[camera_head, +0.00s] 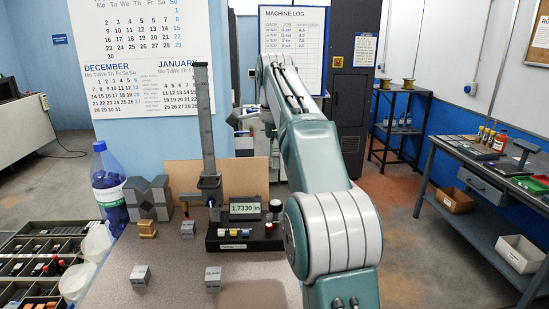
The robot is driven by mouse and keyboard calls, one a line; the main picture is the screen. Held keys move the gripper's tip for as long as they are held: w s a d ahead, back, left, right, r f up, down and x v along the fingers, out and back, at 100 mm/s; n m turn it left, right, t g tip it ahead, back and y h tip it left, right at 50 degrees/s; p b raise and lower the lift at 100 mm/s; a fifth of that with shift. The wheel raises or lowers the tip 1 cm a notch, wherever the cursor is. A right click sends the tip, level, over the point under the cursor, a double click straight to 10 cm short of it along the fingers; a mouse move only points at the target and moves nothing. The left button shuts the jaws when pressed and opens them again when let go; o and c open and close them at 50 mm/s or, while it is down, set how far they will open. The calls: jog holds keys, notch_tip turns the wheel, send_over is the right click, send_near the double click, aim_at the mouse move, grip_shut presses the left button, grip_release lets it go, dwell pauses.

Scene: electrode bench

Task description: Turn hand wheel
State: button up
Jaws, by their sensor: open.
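I cannot clearly make out a hand wheel. A tall grey height gauge (205,120) stands upright on the bench, with small dark round parts low on its column that are too small to tell apart. Beside it, a black box (222,247) carries a display (245,211) reading 1.7330 in and a dark knob-like part (275,207). My arm rises at the right and bends away at its top.
A blue bottle (110,190), grey V-shaped blocks (147,197) and small metal blocks (140,275) stand on the bench (170,258). Trays of parts (45,262) are at the left. A side table (470,160) is at the right. The bench front is mostly clear.

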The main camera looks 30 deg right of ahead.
aim_at(275, 202)
notch_tip(275, 202, down, 12)
jog(key=n, duration=1.8)
jog(key=shift+s+r, duration=0.1)
jog(key=c, duration=1.2)
